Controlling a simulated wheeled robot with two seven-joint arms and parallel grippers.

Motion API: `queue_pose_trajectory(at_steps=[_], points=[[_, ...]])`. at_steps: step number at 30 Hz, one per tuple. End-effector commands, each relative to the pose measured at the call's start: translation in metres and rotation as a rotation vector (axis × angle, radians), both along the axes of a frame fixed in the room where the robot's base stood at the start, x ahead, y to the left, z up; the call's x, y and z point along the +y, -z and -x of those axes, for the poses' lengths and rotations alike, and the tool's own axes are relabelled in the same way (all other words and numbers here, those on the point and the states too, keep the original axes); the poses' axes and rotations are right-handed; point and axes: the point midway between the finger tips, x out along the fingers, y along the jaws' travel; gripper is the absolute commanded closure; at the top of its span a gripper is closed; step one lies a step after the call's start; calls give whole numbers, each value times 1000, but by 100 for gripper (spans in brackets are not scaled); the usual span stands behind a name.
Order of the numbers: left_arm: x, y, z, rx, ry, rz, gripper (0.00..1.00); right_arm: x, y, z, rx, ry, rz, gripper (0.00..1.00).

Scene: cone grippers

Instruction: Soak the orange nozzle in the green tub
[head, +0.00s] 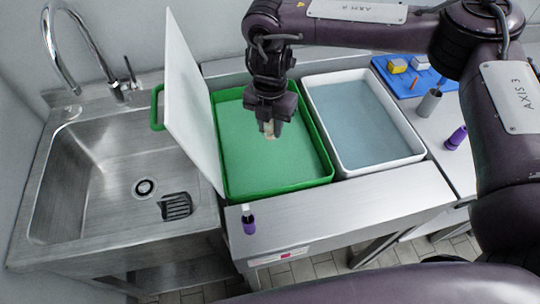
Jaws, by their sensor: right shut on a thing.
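The green tub (326,160) stands left of centre on the steel counter and holds green liquid. My right gripper (270,130) is above the tub, pointing down, shut on a small pale, cream-coloured thing (270,131). Most of that thing is hidden between the fingers, and I cannot tell whether it is the orange nozzle. A small orange piece (414,83) lies on the blue tray (408,92) at the back right. My left gripper is not in view.
A white panel (188,100) stands tilted along the tub's left side, beside the steel sink (75,190). A white tub (420,156) with bluish liquid adjoins on the right. Purple-based bottles stand at the front edge (248,222) and on the right (456,138). A grey cylinder (429,104) stands nearby.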

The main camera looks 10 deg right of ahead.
Motion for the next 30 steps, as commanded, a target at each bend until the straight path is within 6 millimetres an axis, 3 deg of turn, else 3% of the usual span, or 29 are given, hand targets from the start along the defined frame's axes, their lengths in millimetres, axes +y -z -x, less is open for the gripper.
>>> queue_pose_trajectory(at_steps=[13,24,30], points=[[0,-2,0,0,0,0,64,0,-2,0,-1,0,-1,95],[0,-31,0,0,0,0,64,0,-36,0,-1,1,-1,95],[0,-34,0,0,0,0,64,0,-41,0,0,0,0,95]])
